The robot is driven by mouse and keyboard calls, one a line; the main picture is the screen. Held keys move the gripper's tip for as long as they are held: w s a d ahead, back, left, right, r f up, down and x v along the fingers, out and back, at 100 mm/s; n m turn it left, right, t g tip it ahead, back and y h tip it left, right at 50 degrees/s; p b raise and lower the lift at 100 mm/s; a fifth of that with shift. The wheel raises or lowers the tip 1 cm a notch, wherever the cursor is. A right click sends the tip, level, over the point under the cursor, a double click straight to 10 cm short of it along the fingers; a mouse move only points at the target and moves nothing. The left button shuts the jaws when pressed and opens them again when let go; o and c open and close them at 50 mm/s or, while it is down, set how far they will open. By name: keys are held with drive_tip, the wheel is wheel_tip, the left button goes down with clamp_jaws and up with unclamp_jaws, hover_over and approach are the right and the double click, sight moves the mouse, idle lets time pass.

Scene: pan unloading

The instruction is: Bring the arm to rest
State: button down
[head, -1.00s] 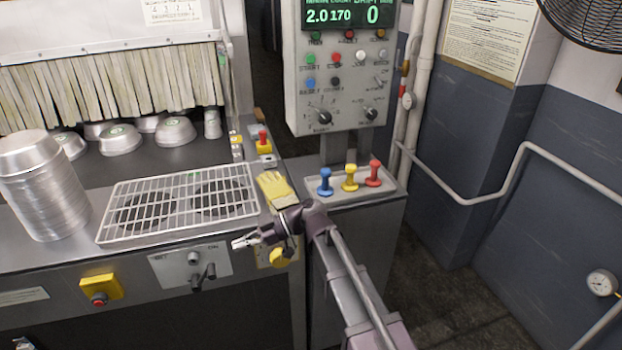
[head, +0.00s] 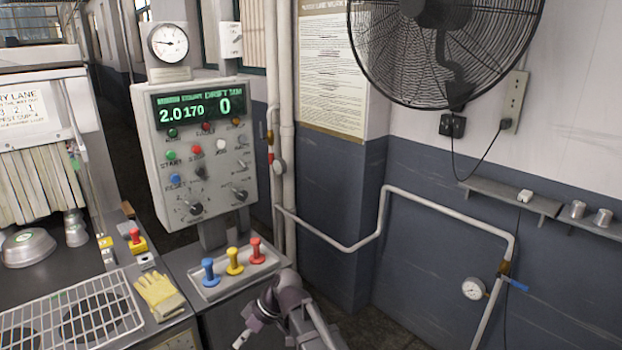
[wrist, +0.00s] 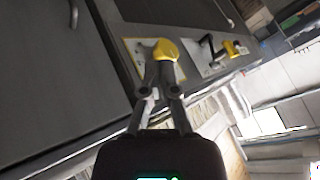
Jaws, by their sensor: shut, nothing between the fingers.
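My gripper (head: 241,341) is at the bottom edge of the head view, in front of the cabinet and to the right of the yellow glove (head: 160,296). Its fingers are together and hold nothing. In the wrist view my gripper (wrist: 162,78) points toward a dark metal front panel. A yellow knob (wrist: 166,49) on a pale plate shows just beyond the fingertips. The picture does not show clearly how far apart they are. My arm comes in from the bottom of the head view.
A tray with blue, yellow and red-handled stamps (head: 235,261) stands behind my arm, below the control box (head: 203,160). A wire rack (head: 70,315) lies at left. Pipes (head: 350,247) and a gauge (head: 473,288) are on the right wall. Floor shows between cabinet and wall.

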drive_tip(key=d+r+m+t+h+p, duration=0.1)
drive_tip(key=d+m+h+p, duration=0.2)
drive_tip(key=d, duration=1.4)
drive_tip(key=d+r+m+t+h+p, duration=0.1)
drive_tip(key=d+m+t+h+p, duration=0.1)
drive_tip(key=d+m, duration=0.9)
drive_tip(key=d+h+p, duration=0.1)
drive_tip(key=d+h, duration=0.1)
drive_tip(key=d, duration=0.4)
drive_tip(key=shift+m+h, duration=0.4)
drive_tip(key=shift+s+f, duration=0.1)
